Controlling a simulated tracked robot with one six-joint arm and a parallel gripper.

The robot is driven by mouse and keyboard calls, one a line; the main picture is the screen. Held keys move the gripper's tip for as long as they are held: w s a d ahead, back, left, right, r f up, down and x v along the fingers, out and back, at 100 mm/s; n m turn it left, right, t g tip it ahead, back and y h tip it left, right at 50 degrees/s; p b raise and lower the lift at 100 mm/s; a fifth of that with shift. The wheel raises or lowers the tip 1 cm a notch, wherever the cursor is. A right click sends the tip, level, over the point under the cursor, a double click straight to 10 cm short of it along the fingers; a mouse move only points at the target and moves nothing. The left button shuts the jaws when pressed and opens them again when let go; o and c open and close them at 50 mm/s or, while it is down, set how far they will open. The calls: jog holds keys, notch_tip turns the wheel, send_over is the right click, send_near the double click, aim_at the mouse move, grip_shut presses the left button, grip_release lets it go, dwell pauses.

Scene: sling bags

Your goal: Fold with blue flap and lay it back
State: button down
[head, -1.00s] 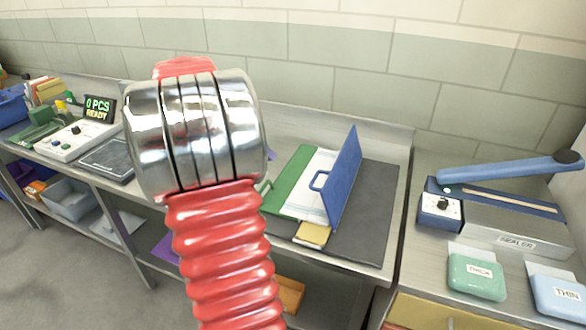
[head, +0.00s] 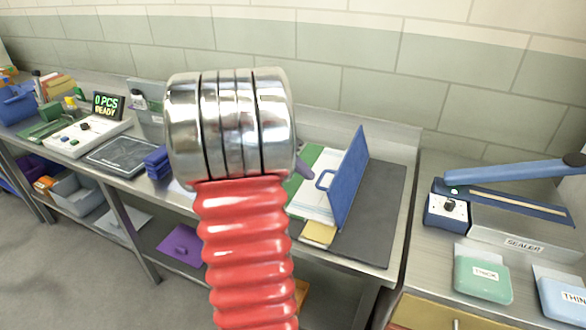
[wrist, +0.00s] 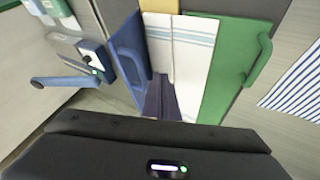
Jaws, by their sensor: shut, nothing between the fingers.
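The blue flap (head: 351,180) stands steeply upright at the right side of the folding board, its handle facing left. It also shows in the wrist view (wrist: 128,62), left of a white cloth with blue stripes (wrist: 190,55). The green flap (head: 313,165) lies flat on the left and shows with its handle in the wrist view (wrist: 228,62). The white cloth lies between the flaps. My gripper (wrist: 160,80) is shut and empty, over the cloth beside the blue flap; I cannot tell whether it touches. In the head view my arm hides most of it.
A dark mat (head: 379,205) lies bare right of the blue flap. A yellow pad (head: 318,234) is at the board's front. The sealer (head: 510,215) is on the right bench, behind green (head: 483,277) and blue blocks. A blue stack (head: 157,162) stands left of my arm.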

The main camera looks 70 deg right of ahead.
jog(key=shift+s+r, duration=0.1)
jog(key=shift+s, duration=0.4)
jog(key=shift+a, duration=0.15)
jog(key=shift+r, duration=0.1)
